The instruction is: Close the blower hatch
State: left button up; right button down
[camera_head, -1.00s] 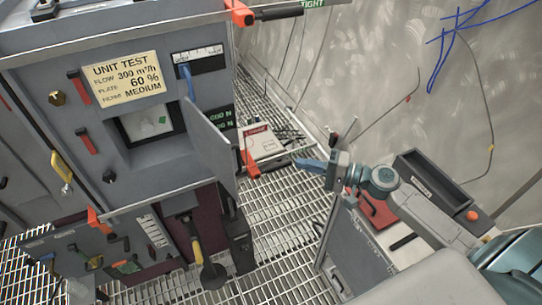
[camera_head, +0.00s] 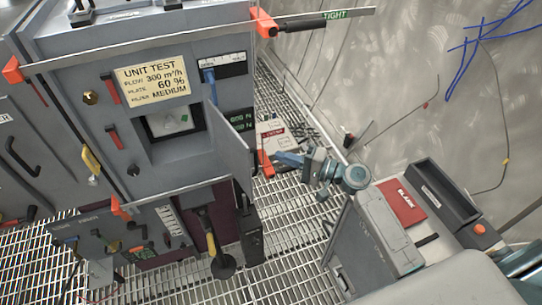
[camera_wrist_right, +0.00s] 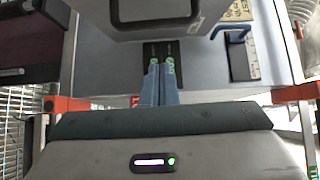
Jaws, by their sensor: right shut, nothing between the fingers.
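The blower hatch, a flat grey panel (camera_head: 232,145), stands open from the front of the grey test unit (camera_head: 100,150), to the right of a recessed opening with a gauge (camera_head: 170,121). In the right wrist view the large grey panel at the top (camera_wrist_right: 190,22) looks like this hatch. My right gripper (camera_head: 280,158) has blue fingers, shut and empty, just right of the hatch's free edge in the picture; I cannot tell if they touch. The fingertips (camera_wrist_right: 160,66) also show below the panel in the wrist view. My left gripper is out of view.
A long rail (camera_head: 150,45) with orange ends crosses the unit's top front. A grey case (camera_head: 375,235) and an open dark tray (camera_head: 440,195) stand at the right. A yellow-and-black handled tool (camera_head: 215,245) hangs below the hatch. Grated floor (camera_head: 295,215) lies between.

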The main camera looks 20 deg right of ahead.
jog(key=a+p, duration=0.2)
jog(key=a, duration=0.2)
jog(key=shift+a, duration=0.15)
jog(key=shift+s, duration=0.1)
